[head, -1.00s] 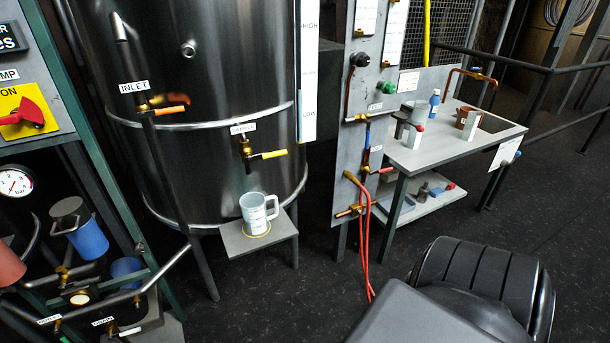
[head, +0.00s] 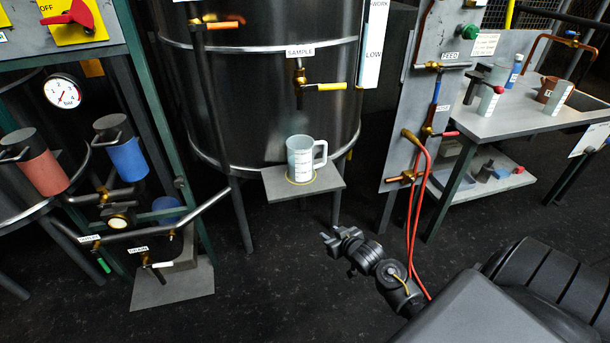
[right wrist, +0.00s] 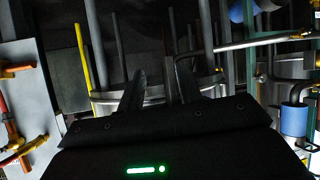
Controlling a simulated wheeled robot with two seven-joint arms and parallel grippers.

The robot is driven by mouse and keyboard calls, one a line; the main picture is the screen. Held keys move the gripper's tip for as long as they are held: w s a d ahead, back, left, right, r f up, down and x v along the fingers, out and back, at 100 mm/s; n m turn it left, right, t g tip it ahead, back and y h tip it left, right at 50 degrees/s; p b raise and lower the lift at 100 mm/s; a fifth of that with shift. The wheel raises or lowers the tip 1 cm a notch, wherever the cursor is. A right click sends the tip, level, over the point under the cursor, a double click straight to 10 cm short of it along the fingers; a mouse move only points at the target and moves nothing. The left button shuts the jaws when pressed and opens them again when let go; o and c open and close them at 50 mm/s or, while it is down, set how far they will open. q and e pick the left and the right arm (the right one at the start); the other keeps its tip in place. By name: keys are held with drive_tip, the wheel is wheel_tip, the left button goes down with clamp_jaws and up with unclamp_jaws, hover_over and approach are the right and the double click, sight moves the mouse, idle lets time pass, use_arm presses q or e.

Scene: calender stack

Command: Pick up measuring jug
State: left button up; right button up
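The measuring jug (head: 301,158) is pale and translucent with printed marks and a handle on its right side. It stands upright on a small grey shelf (head: 325,180) at the front of the steel tank, below the sample tap (head: 322,87). My right gripper (head: 338,240) is below and to the right of the shelf in the head view, apart from the jug. In the right wrist view its two fingers (right wrist: 160,75) stand apart with nothing between them. I cannot make out the jug in the right wrist view. My left gripper is not in view.
A green frame with a gauge (head: 63,92), red and blue canisters and pipes stands at left. Red hoses (head: 416,220) hang from a grey panel right of my right gripper. A grey bench (head: 500,120) with small containers stands at right. Dark floor is clear below the shelf.

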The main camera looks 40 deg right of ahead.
wheel_tip(320, 180, up, 8)
drive_tip(key=w+d+r+t+b, duration=0.1)
drive_tip(key=w+d+t+b, duration=0.1)
drive_tip(key=w+d, duration=0.1)
drive_tip(key=m+t+h, duration=0.1)
drive_tip(key=t, duration=0.3)
approach(325, 158)
drive_tip(key=w, duration=0.1)
drive_tip(key=w+d, duration=0.1)
drive_tip(key=w, duration=0.3)
drive_tip(key=shift+w+d+r, duration=0.15)
drive_tip(key=shift+w+r, duration=0.1)
drive_tip(key=shift+r, duration=0.1)
drive_tip(key=shift+w+f+b, duration=0.1)
drive_tip(key=shift+w+b, duration=0.15)
drive_tip(key=shift+b, duration=0.05)
drive_tip(key=w, duration=0.3)
drive_tip(key=shift+w+d+f+b, duration=0.15)
drive_tip(key=shift+w+f+b, duration=0.1)
drive_tip(key=shift+w+b, duration=0.15)
drive_tip(key=shift+w+d, duration=0.1)
drive_tip(key=shift+w, duration=0.3)
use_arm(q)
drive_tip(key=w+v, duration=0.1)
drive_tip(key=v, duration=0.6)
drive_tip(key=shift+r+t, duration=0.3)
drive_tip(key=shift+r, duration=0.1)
use_arm(e)
clamp_jaws()
